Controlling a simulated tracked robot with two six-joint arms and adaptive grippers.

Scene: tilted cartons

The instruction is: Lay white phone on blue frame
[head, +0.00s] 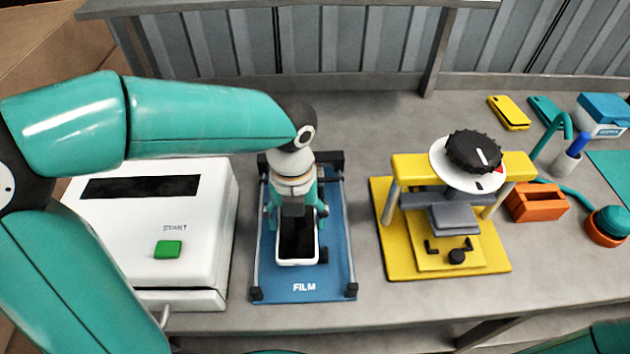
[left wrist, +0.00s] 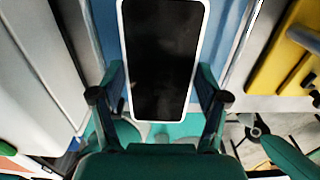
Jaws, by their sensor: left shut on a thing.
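The white phone (head: 297,263) has a black screen that faces up. It is over the middle of the blue frame (head: 305,278), which is marked FILM and lies flat on the bench. I cannot tell whether the phone touches the frame. My left gripper (head: 297,212) is shut on the phone from above and covers its far end. In the left wrist view the phone (left wrist: 162,60) lies between the two fingers of my left gripper (left wrist: 160,98), with the blue frame (left wrist: 232,62) behind it. My right gripper is not in view.
A white machine (head: 150,225) with a green button stands close on the left. A yellow press (head: 440,262) with a black dial stands on the right. Yellow (head: 509,112) and teal phones (head: 546,110), an orange block (head: 537,201) and a blue-lidded box (head: 602,115) lie farther right.

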